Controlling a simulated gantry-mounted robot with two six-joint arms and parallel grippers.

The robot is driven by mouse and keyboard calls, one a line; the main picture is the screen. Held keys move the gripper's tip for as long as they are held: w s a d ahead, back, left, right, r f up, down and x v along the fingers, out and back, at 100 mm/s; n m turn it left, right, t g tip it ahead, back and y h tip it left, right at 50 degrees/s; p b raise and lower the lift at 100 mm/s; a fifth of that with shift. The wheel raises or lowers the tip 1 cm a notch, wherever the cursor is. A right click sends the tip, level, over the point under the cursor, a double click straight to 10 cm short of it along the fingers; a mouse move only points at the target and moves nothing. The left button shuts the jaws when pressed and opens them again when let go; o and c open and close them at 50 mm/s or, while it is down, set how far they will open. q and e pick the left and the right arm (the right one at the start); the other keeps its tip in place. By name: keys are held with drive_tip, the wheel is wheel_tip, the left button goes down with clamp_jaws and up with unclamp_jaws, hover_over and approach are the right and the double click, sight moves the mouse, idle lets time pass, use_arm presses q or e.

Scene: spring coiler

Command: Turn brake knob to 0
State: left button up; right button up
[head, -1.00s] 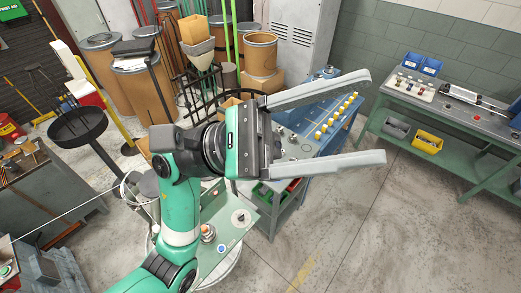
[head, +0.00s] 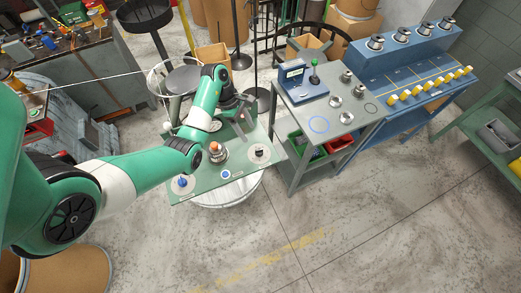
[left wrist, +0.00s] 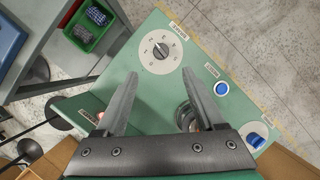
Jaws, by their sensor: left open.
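A green control panel (head: 240,184) stands in front of my left arm. A round white dial with marks around its rim and a dark knob in its middle (head: 259,153) sits at the panel's right side. My left gripper (head: 245,116) is over the panel's far side, open and empty. In the left wrist view its fingertips (left wrist: 160,73) point toward the dial, apart from it. My right gripper is not in view.
The panel also carries a blue button (head: 225,174), a blue knob (head: 182,182) and an orange-topped button (head: 215,147). To the right stands a grey table (head: 292,104) with green and red bins below. A blue bench (head: 378,68) stands beyond it. The floor in front is clear.

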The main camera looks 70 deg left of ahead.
sight(258, 149)
use_arm(q)
drive_tip(key=b+x, duration=0.3)
drive_tip(key=x, duration=0.7)
drive_tip(key=shift+s+f, duration=0.15)
drive_tip(key=shift+w+d+f+b, duration=0.2)
drive_tip(key=shift+f+b, duration=0.15)
drive_tip(key=shift+f, duration=0.1)
drive_tip(key=shift+c, duration=0.2)
clamp_jaws()
